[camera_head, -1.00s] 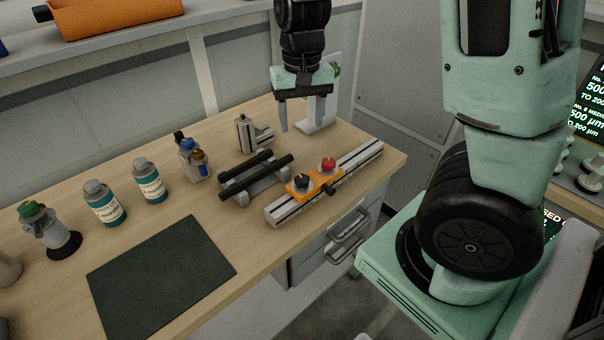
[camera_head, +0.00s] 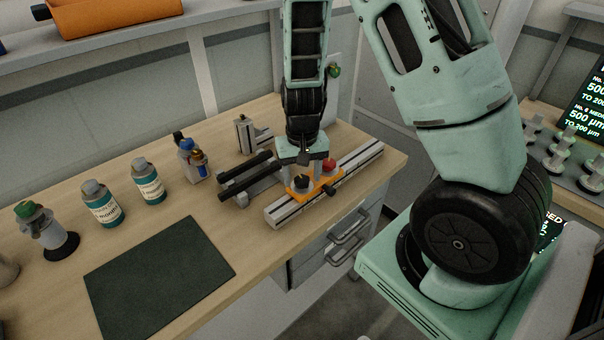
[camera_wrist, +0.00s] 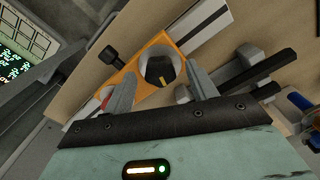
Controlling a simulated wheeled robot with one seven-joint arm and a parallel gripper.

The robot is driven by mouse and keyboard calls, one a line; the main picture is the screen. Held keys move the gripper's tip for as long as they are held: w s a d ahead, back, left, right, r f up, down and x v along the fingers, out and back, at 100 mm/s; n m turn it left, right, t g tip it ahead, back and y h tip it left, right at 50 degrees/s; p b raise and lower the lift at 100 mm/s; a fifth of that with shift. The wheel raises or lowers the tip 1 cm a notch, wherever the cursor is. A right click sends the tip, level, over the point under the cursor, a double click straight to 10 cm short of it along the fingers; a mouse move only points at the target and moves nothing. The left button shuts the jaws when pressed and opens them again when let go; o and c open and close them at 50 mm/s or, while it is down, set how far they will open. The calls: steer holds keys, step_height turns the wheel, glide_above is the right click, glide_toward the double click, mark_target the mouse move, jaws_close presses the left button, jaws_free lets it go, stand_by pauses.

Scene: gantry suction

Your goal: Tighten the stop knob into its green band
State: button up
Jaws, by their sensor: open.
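An orange carriage (camera_head: 326,188) sits on a grey slotted rail at the bench's right end. A round black knob (camera_head: 302,181) and a red knob (camera_head: 330,165) stand on it. My gripper (camera_head: 304,172) points down over the black knob. In the wrist view my open gripper (camera_wrist: 160,80) has one finger on either side of the black knob (camera_wrist: 153,67), which shows a yellow mark. I cannot tell whether the fingers touch it. A small black side knob (camera_wrist: 110,56) sticks out from the carriage. The red knob is mostly hidden behind a finger there. I see no green band.
A stand with two black bars (camera_head: 236,184) lies close left of the rail (camera_head: 362,157). A grey bracket (camera_head: 245,134) stands behind it. Bottles (camera_head: 148,181) and a dark mat (camera_head: 160,275) are further left. The bench's front edge is close to the rail.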

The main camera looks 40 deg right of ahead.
mark_target(302, 178)
steer(key=shift+c, duration=0.3)
steer(key=c, duration=0.9)
steer(key=shift+r+m+p, duration=0.1)
steer(key=shift+m+p, duration=0.4)
steer(key=shift+m, duration=0.6)
steer(key=m, duration=0.3)
steer(key=shift+p, duration=0.35)
steer(key=o, duration=1)
steer(key=shift+c, duration=0.2)
step_height(302, 178, up, 17)
steer(key=p, duration=0.1)
steer(key=shift+p, duration=0.35)
